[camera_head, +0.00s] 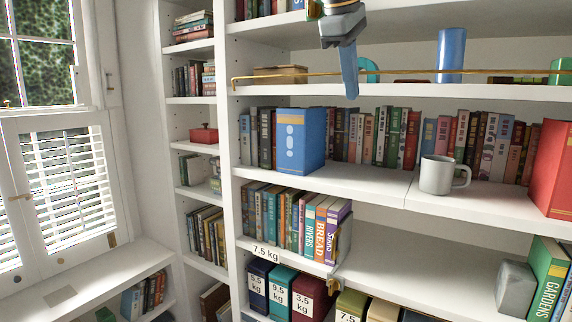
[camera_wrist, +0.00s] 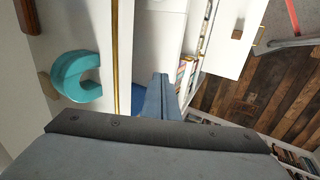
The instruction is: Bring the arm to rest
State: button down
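My gripper (camera_head: 351,94) hangs fingers down at the top centre of the head view, in front of the upper shelf and its brass rail. Its blue fingers lie together with nothing seen between them. The wrist view also shows the fingers (camera_wrist: 160,77) side by side and shut. A teal curved piece (camera_head: 371,68) stands on the upper shelf just behind the fingers; it also shows at the left of the wrist view (camera_wrist: 68,75), apart from the gripper.
A brass rail (camera_head: 285,77) runs along the upper shelf (camera_head: 500,91). A blue cylinder (camera_head: 451,52) stands right of the gripper. Below are a large blue book (camera_head: 300,141), a grey mug (camera_head: 438,175) and a red book (camera_head: 556,168). Open room lies before the shelves.

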notch_tip(320, 180, down, 34)
jog(key=s+m+g+y+b, duration=0.2)
jog(key=s+m+b, duration=0.1)
jog(key=m+b, duration=0.15)
jog(key=s+f+m+b, duration=0.1)
jog(key=s+f+m, duration=0.2)
jog(key=s+f, duration=0.4)
jog(key=s+f+m+g+y+b, duration=0.1)
jog(key=s+f, duration=0.6)
jog(key=f, duration=0.7)
jog(key=shift+d+m+b, duration=0.25)
jog(key=shift+m+b, duration=0.2)
jog(key=shift+m, duration=0.6)
jog(key=shift+s+f, duration=0.1)
